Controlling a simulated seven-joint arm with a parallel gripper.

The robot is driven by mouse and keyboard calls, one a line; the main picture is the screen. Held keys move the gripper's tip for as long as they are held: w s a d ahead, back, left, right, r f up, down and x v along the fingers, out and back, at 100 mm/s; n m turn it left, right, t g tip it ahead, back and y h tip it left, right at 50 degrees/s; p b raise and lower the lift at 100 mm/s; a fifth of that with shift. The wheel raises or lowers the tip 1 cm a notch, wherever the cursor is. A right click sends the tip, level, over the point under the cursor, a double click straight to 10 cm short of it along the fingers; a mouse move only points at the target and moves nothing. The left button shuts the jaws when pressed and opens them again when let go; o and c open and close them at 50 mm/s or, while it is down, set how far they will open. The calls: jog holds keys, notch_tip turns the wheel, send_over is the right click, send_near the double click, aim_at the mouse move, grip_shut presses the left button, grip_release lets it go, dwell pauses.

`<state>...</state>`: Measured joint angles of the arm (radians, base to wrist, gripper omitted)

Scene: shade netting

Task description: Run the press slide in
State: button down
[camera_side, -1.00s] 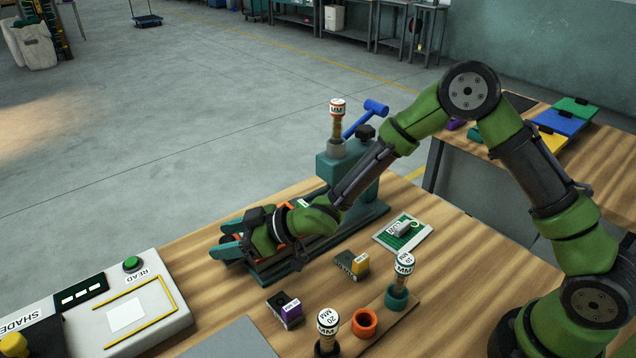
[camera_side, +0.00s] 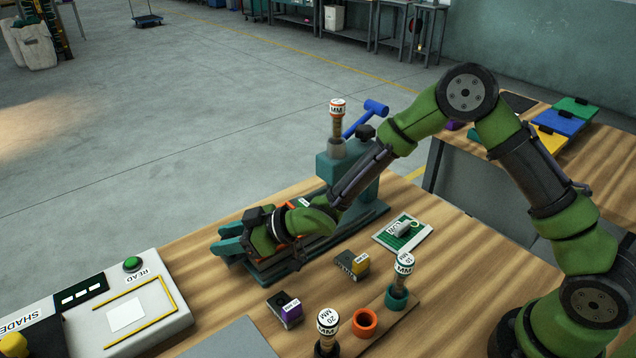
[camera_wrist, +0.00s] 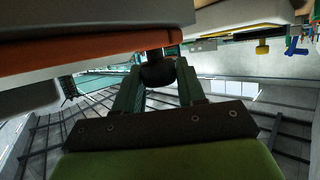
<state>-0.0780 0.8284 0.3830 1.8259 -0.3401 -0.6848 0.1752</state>
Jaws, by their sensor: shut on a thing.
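The press (camera_side: 327,168) is a teal block with a blue lever (camera_side: 365,117) on a long teal base (camera_side: 372,213). A capped punch marked MM (camera_side: 337,107) stands upright in its top. The orange press slide (camera_side: 298,205) lies along the base, mostly hidden behind my arm; its orange edge also shows in the wrist view (camera_wrist: 90,48). My gripper (camera_side: 230,239) is low at the near left end of the base. In the wrist view its teal fingers (camera_wrist: 158,80) are shut on a dark round knob (camera_wrist: 157,69) under the slide's end.
A white reader box (camera_side: 150,310) stands at left.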

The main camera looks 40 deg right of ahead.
jog(key=d, duration=1.2)
jog(key=shift+d, duration=0.2)
jog(key=c, duration=0.7)
grip_release()
jog(key=shift+c, duration=0.2)
jog(key=v, duration=1.6)
jog(key=shift+s+d+r, duration=0.2)
jog(key=shift+s, duration=0.1)
